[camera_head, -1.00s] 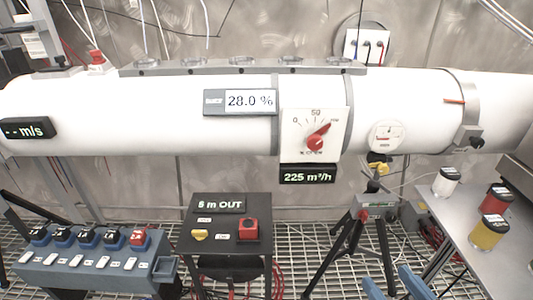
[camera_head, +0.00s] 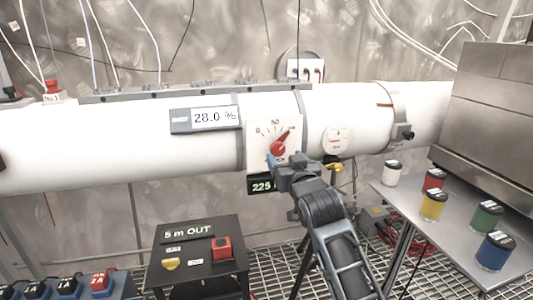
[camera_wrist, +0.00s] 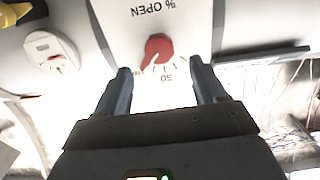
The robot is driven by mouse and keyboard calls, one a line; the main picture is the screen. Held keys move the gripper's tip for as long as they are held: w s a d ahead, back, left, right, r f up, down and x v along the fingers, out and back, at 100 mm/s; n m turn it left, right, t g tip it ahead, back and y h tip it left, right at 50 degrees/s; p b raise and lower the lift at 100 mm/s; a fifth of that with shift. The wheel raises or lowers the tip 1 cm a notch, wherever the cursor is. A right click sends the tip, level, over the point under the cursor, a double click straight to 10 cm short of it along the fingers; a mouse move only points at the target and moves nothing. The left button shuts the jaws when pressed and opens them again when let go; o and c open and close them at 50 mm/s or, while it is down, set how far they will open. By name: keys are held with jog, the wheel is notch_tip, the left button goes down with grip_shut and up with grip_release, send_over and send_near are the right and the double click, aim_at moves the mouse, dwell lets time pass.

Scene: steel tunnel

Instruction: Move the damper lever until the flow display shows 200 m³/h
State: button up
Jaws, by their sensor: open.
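The damper lever (camera_head: 278,149) is a red pointer knob on a white dial plate (camera_head: 256,150) marked 0, 50 and 100. It points up and right, between 50 and the top mark. The flow display (camera_head: 261,186) below the plate reads 225; its unit is hidden behind my gripper. My gripper (camera_head: 283,162) is in front of the dial's lower part, close to the lever. In the wrist view the picture is upside down. The lever (camera_wrist: 158,48) is ahead of my open gripper (camera_wrist: 160,69), between the lines of its two fingers, with nothing held.
A display (camera_head: 206,118) on the white pipe (camera_head: 90,145) reads 28.0 %. A round gauge (camera_head: 337,140) sits right of the dial. A black stand (camera_head: 197,262) is below left. A table (camera_head: 404,203) with several coloured cans stands at the right.

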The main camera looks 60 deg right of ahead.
aim_at(278, 149)
jog(key=x, duration=0.7)
jog(key=shift+a+p, duration=0.1)
jog(key=shift+p, duration=0.2)
jog(key=c, duration=1)
jog(key=shift+r+n+p, duration=0.1)
jog(key=shift+n+p, duration=0.55)
jog(key=shift+n, duration=0.75)
jog(key=o, duration=1)
